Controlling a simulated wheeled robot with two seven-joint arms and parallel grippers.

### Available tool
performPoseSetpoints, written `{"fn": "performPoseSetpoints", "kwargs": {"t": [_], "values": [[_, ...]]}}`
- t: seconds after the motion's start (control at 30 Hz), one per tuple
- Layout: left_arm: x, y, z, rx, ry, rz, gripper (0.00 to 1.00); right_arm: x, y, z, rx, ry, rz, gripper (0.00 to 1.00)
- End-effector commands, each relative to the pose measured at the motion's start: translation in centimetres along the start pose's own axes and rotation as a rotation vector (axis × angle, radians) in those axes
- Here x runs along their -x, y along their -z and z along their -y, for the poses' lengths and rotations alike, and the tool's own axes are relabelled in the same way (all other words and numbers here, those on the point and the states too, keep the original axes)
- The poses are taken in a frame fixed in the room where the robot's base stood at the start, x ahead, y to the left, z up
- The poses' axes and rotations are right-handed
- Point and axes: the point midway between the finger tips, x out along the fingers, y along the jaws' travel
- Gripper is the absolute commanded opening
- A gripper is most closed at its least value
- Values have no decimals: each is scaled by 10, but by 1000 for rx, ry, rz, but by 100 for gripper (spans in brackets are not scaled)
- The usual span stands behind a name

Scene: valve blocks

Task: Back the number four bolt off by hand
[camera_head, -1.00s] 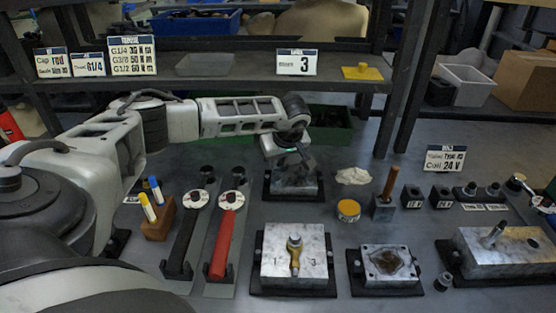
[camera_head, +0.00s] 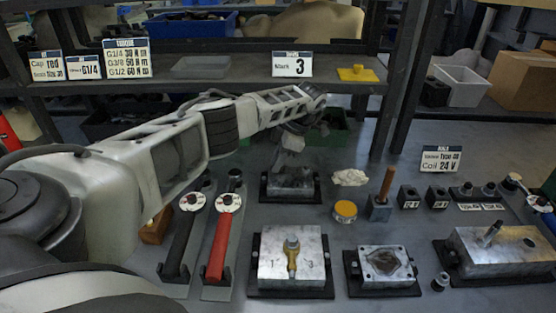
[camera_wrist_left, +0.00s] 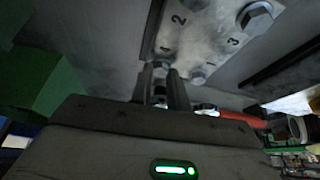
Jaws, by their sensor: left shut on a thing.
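A metal valve block (camera_head: 290,188) on a dark base stands at the back middle of the bench. My left gripper (camera_head: 286,168) is over it, pointing down, and hides most of its top. In the left wrist view, the block's face (camera_wrist_left: 200,40) shows stamped numbers, among them 2 and 3, and a large hex bolt (camera_wrist_left: 255,17) by the 3. My left gripper's fingers (camera_wrist_left: 165,84) are shut on a bolt (camera_wrist_left: 162,68) at the block's near edge. My right gripper is out of view.
In front stand a block with a brass fitting (camera_head: 292,256), an open block (camera_head: 383,264) and a larger block (camera_head: 500,250). Two torque wrenches, black (camera_head: 182,240) and red (camera_head: 217,250), lie at left. A yellow-lidded tin (camera_head: 345,211) is right of the gripper.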

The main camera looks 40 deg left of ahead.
Motion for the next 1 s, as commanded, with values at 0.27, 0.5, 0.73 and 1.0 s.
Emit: {"fn": "performPoseSetpoints", "kwargs": {"t": [0.27,0.5,0.73,1.0], "values": [[0,0,0,1,1,-1,34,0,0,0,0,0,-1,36],[0,0,0,0,0,0,42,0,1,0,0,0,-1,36],[12,-1,-1,-1,-2,3,42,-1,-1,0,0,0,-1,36],[71,-2,-1,-1,-5,4,42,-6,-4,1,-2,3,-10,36]]}}
